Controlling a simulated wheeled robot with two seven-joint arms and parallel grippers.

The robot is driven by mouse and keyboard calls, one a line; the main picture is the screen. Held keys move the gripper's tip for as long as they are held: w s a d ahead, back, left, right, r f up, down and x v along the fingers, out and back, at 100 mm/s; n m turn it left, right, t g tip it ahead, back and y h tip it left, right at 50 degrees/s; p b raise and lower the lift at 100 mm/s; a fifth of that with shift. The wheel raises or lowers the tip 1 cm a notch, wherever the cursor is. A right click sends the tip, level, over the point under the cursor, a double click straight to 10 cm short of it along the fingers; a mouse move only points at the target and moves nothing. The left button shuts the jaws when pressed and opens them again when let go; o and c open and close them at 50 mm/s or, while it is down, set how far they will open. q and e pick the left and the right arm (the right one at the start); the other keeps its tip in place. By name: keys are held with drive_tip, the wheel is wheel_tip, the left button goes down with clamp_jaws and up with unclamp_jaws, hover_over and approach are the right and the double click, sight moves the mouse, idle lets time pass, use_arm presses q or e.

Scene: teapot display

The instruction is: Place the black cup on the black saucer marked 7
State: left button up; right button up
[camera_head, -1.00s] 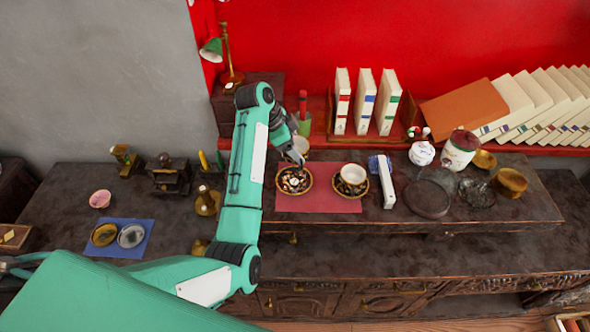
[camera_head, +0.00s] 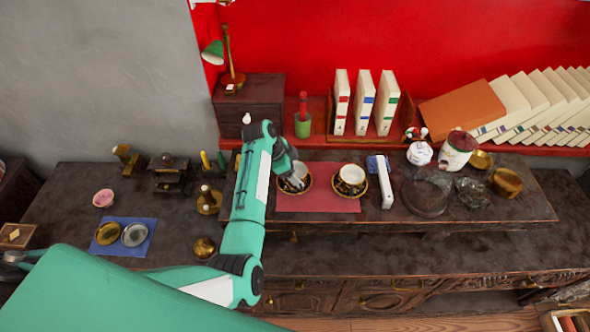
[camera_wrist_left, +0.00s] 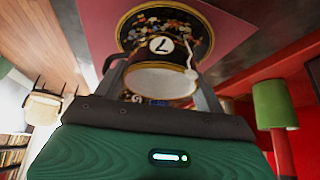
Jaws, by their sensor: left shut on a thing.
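My left gripper (camera_head: 288,183) is shut on the black cup, which has a white inside (camera_head: 301,171). In the left wrist view the cup (camera_wrist_left: 162,78) shows a black band with a 7, between the fingers of the gripper (camera_wrist_left: 157,82). The cup is over the black saucer (camera_head: 308,187), which has a colourful pattern and a gold rim; it also shows in the left wrist view (camera_wrist_left: 190,22). Whether the cup touches the saucer I cannot tell. The saucer's own mark is hidden. My right gripper is not in view.
A second cup (camera_head: 352,174) stands on another dark saucer (camera_head: 344,191) to the right, on the same red mat (camera_head: 318,204). A white upright object (camera_head: 385,183) stands beyond it. A green pot (camera_head: 303,126) is behind, near the upright books (camera_head: 363,103).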

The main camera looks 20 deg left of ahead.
use_arm(q)
drive_tip(key=shift+f, duration=0.15)
drive_tip(key=o, duration=1)
drive_tip(key=b+v, duration=0.2)
drive_tip(key=v, duration=1)
drive_tip(key=shift+r, duration=0.25)
